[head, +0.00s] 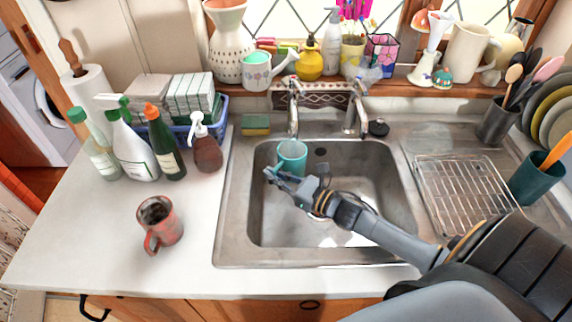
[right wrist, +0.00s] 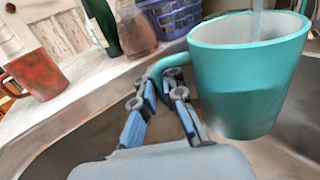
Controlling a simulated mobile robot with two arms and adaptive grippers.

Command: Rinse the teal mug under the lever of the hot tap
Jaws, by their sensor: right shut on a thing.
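The teal mug (head: 292,154) is upright over the back left of the sink basin, under the left tap (head: 293,105). My right gripper (head: 275,178) is shut on the mug's handle; the right wrist view shows the handle between the fingers (right wrist: 165,88) and the mug (right wrist: 245,75) beside them. A pale, clear streak, seemingly water, comes down into the mug's mouth in the right wrist view. A second tap (head: 355,110) stands to the right. I cannot tell from markings which tap is hot. My left gripper is not in view.
A red mug (head: 158,222) stands on the counter left of the sink (head: 232,225). Several bottles and a blue basket (head: 182,130) stand behind it. A sponge (head: 256,124) lies behind the basin. A wire rack (head: 465,182) is on the right drainer.

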